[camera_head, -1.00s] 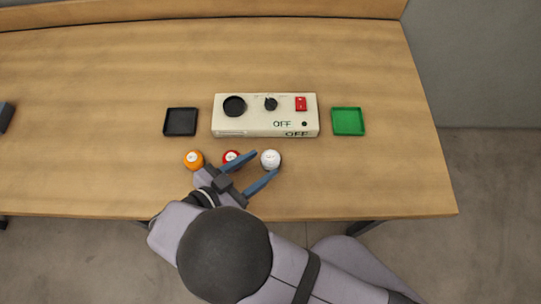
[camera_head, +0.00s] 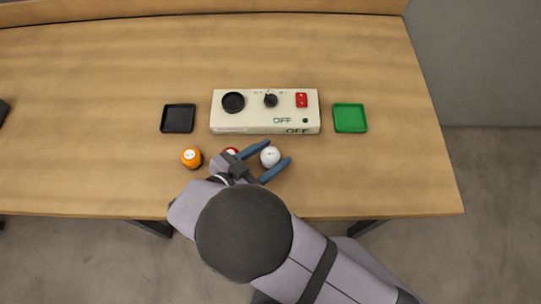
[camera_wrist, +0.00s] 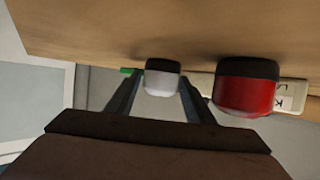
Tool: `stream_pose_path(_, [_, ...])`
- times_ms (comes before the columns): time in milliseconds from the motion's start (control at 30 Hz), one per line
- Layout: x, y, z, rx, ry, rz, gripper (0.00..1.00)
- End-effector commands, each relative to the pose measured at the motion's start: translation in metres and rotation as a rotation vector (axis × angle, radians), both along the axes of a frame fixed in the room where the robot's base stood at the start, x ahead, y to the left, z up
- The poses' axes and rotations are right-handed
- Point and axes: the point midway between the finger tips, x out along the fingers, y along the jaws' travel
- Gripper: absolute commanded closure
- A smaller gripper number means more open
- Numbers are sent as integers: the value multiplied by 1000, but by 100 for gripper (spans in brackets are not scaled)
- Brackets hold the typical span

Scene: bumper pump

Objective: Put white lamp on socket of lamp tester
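The white lamp (camera_head: 270,157) stands on the table in front of the lamp tester (camera_head: 225,120). My gripper (camera_head: 276,159) is open, with its blue fingers on either side of the white lamp. In the wrist view the white lamp (camera_wrist: 162,80) shows between the far ends of the fingers; I cannot tell if either finger touches it. The tester's round black socket (camera_head: 233,103) is empty, at the left of its top. The red lamp (camera_head: 231,151) is partly hidden behind my gripper. It also shows large in the wrist view (camera_wrist: 244,92), just right of the fingers.
An orange lamp (camera_head: 191,158) stands left of the red one. A black tray (camera_head: 178,118) lies left of the tester and a green tray (camera_head: 350,118) right of it; both are empty. The tester has a knob (camera_head: 270,100) and a red switch (camera_head: 301,100). The table behind is clear.

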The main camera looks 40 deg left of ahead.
Motion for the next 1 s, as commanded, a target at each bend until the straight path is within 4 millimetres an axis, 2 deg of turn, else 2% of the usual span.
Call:
stream_pose_path(33, [0, 0, 0, 0, 0, 0, 61])
stream_pose_path(133, [0, 0, 0, 0, 0, 0, 85])
stream_pose_path(200, [0, 0, 0, 0, -1, 0, 88])
stream_pose_path(567, [0, 0, 7, 1, -1, 1, 88])
stream_pose_path(733, [0, 1, 26, 6, 1, 1, 88])
stream_pose_path(1000, [0, 1, 70, 5, 0, -1, 88])
